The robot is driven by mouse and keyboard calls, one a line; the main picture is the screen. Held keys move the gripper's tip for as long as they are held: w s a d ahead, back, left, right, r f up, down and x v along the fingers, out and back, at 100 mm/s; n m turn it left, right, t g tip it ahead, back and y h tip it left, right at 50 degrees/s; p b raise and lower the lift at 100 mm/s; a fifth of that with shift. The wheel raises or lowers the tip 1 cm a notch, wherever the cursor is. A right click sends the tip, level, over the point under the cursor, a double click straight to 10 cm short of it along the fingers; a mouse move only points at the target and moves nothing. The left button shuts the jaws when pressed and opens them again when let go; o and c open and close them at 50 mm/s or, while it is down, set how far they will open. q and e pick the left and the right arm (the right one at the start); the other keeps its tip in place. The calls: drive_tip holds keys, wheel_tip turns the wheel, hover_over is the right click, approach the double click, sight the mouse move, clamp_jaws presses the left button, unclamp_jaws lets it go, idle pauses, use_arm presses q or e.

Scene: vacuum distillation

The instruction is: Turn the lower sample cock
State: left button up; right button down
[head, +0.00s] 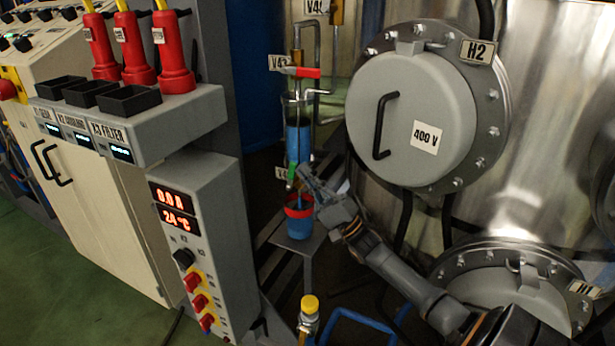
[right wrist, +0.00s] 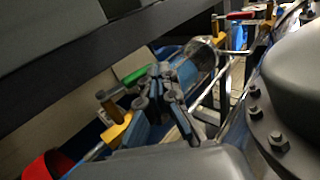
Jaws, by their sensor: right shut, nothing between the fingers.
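The lower sample cock has a green handle (head: 292,172) below the glass sample vessel (head: 298,130), which holds blue liquid. In the right wrist view the green handle (right wrist: 136,75) lies left of my fingertips, above a yellow-brass valve body (right wrist: 116,128). My right gripper (head: 303,173) is shut and empty, with its tips close to the right side of the cock. In the right wrist view the gripper (right wrist: 160,72) has its tips by the handle's right end; I cannot tell whether they touch. The upper cock has a red handle (head: 300,72), lying level. My left gripper is not in view.
A red-rimmed blue cup (head: 299,222) stands on a small stand under the cock. The large grey round cover (head: 415,118) of the steel tank is right of the vessel. A grey control box (head: 190,245) stands left. A yellow-capped fitting (head: 309,305) is in front.

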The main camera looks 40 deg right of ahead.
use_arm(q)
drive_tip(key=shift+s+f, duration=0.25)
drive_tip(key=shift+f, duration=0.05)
use_arm(e)
drive_tip(key=shift+w+r, duration=0.15)
drive_tip(key=shift+r, duration=0.05)
drive_tip(key=shift+a, duration=0.1)
wheel_tip(320, 180, up, 10)
idle(0.6)
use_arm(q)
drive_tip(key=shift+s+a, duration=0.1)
